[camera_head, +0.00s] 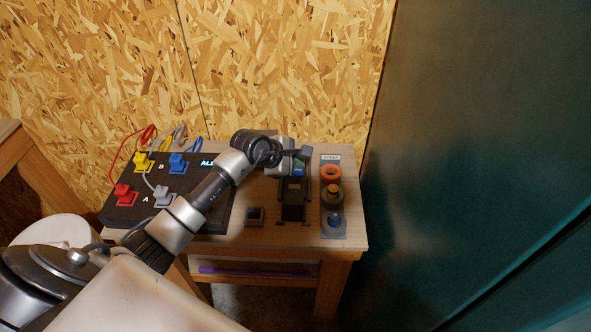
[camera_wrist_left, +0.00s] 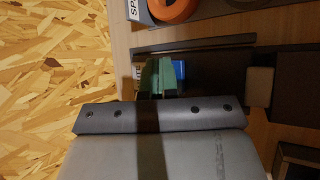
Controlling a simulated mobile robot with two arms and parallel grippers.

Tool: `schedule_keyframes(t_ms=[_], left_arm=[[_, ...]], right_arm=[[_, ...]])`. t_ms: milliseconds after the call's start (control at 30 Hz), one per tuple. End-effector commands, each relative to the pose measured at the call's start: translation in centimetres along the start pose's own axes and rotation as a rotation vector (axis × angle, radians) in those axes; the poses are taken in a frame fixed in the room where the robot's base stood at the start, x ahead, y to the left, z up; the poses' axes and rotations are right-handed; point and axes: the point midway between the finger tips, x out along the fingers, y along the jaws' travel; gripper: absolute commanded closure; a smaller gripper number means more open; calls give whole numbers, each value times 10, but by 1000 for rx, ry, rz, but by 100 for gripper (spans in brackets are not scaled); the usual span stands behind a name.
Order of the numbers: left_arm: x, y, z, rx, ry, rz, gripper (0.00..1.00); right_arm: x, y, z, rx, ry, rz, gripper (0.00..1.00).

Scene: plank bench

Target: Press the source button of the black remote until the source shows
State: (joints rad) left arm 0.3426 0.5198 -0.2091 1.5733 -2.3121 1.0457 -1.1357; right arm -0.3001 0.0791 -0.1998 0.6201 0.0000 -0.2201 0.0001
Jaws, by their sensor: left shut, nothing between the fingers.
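My left arm reaches across the bench from the left. My left gripper (camera_wrist_left: 159,78) is shut and empty, its greenish fingertips close together over a dark flat piece in the wrist view. A small lit blue patch (camera_wrist_left: 180,72) shows just beside the fingertips; it also appears in the head view (camera_head: 298,172). It seems to belong to the black stand-like fixture (camera_head: 293,206) on the bench. I cannot make out the black remote or its source button for certain; the gripper may hide them. Whether the fingertips touch anything cannot be told. My right gripper is not in view.
A strip labelled SPARE (camera_head: 331,158) with orange, brown and blue round parts stands right of the fixture. A black board (camera_head: 205,213) with coloured plugs and cables lies to the left, partly behind my arm. A small dark box (camera_head: 254,216) sits between.

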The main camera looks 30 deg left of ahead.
Motion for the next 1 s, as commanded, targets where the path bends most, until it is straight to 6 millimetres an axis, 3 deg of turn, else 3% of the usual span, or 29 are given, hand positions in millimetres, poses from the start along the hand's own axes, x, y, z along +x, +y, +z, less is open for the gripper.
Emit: schedule_keyframes(t_ms=[1000], left_arm=[[6, -4, -4, 0, 1, -1, 100]], right_arm=[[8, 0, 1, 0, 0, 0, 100]])
